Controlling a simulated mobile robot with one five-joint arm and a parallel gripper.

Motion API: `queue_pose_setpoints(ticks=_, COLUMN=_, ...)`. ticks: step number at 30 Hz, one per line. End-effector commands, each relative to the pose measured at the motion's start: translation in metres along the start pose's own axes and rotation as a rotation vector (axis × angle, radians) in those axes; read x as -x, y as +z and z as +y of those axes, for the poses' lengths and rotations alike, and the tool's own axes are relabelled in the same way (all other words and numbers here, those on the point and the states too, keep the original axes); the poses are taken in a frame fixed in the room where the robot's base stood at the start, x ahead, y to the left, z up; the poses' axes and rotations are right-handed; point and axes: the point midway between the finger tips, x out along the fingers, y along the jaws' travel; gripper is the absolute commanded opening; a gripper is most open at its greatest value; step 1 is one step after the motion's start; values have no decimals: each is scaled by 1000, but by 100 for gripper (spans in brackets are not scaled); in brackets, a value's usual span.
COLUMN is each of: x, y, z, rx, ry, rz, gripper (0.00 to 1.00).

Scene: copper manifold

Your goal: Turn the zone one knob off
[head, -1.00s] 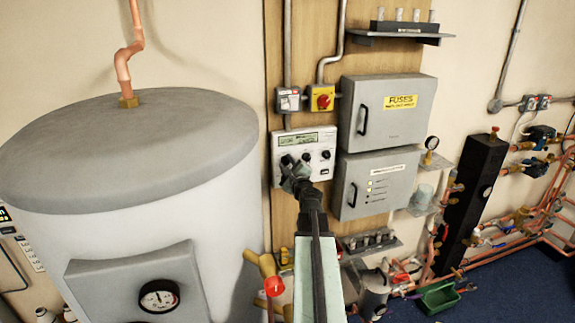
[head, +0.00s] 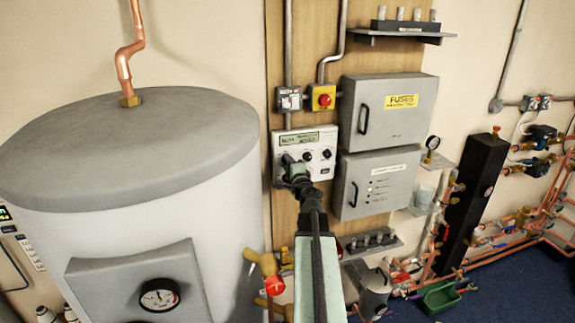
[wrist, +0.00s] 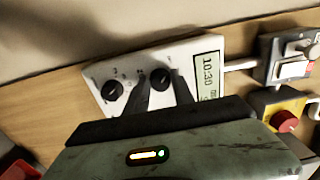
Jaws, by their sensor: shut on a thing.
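A white control panel (head: 318,169) with a small green display (head: 299,139) is fixed to the wooden board. Two dark knobs (head: 307,156) and (head: 326,154) show clear of my gripper on its front. My gripper (head: 289,163) is at the left part of the panel, hiding what is under it in the head view. In the wrist view its two dark fingers (wrist: 162,88) stand on either side of a black knob (wrist: 160,77), shut on it. Another black knob (wrist: 113,90) is free to the left. Labels are too small to read.
A grey fuse box (head: 388,112) and a second grey box (head: 376,184) are close to the panel's right. A yellow switch with a red knob (head: 323,98) is above. A large white tank (head: 150,215) fills the left. A red-handled valve (head: 274,284) is below.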

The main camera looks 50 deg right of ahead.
Motion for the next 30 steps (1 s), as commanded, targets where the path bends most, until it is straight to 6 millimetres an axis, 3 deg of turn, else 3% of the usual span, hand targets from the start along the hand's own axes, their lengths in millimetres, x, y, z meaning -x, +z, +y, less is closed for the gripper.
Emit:
queue_pose_setpoints(ticks=16, x=-1, y=-1, z=0, rx=20, ry=0, rz=2, gripper=0)
queue_pose_setpoints(ticks=17, x=-1, y=-1, z=0, rx=20, ry=0, rz=2, gripper=38)
queue_pose_setpoints(ticks=18, x=-1, y=-1, z=0, rx=20, ry=0, rz=2, gripper=49)
queue_pose_setpoints(ticks=30, x=2, y=1, z=0, rx=20, ry=0, rz=0, gripper=51)
